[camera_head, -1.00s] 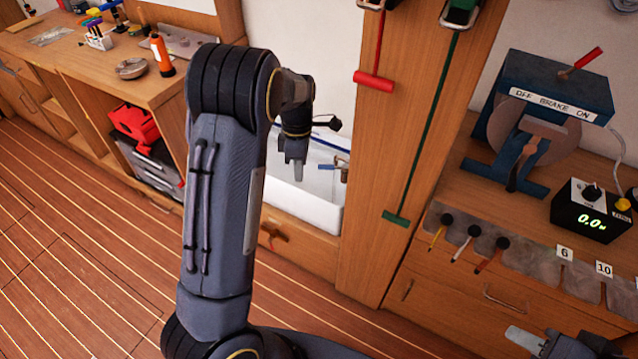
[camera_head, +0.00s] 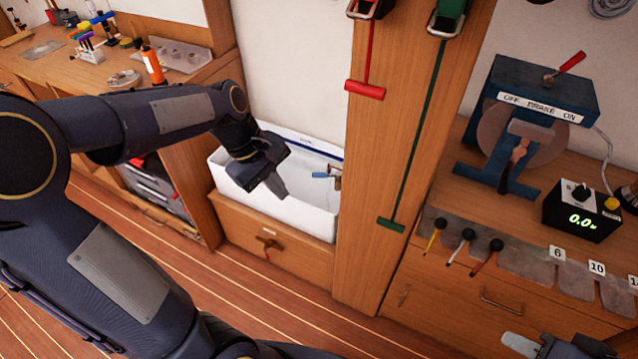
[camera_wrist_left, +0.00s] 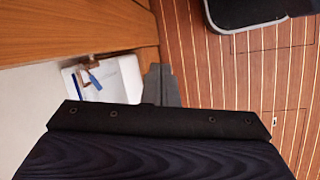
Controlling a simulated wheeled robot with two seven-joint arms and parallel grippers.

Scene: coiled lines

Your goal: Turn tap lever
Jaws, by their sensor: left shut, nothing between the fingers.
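The tap lever (camera_head: 322,175) is a small blue bar on a brass tap (camera_head: 337,178) at the right end of the white sink (camera_head: 290,217). The blue lever (camera_wrist_left: 94,80) and brass tap (camera_wrist_left: 88,62) also show in the left wrist view, left of my fingers. My left gripper (camera_head: 277,190) is shut and empty over the sink, left of the lever and apart from it. It also shows in the left wrist view (camera_wrist_left: 161,85). My right gripper (camera_head: 522,344) is partly in view at the bottom right; its jaw opening cannot be made out.
A wooden post (camera_head: 373,220) with red (camera_head: 365,90) and green (camera_head: 391,225) T-handles stands right of the sink. Below the sink is a brown knob (camera_head: 268,246) on a wooden front. A blue brake unit (camera_head: 545,90) and a black meter (camera_head: 582,212) stand on the right bench.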

